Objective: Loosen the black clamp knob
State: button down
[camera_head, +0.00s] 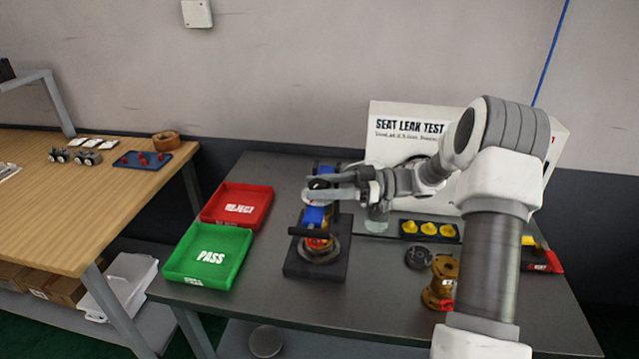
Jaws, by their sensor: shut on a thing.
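The clamp fixture stands on the grey bench, on a black base (335,268). It has blue parts (314,216), a black crossbar (308,233) and an orange-brass part low in its middle. My gripper (316,188) reaches in from the right over the top of the fixture and is shut. The black clamp knob (319,184) shows as a small dark shape between its fingertips. The fingers hide much of the knob, so its turn cannot be read.
A red REJECT tray (237,206) and a green PASS tray (208,256) lie left of the fixture. A white SEAT LEAK TEST box (385,145) stands behind. Yellow pieces (429,229), a dark disc (418,258) and a brass valve (441,281) sit to the right.

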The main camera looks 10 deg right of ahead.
dwell(0.3)
jog(key=shift+c, duration=1.4)
grip_release()
jog(key=s+d, duration=0.2)
jog(key=d, duration=1.5)
jog(key=shift+s+d+p, duration=0.15)
jog(key=shift+s+p, duration=0.05)
jog(key=shift+p, duration=0.25)
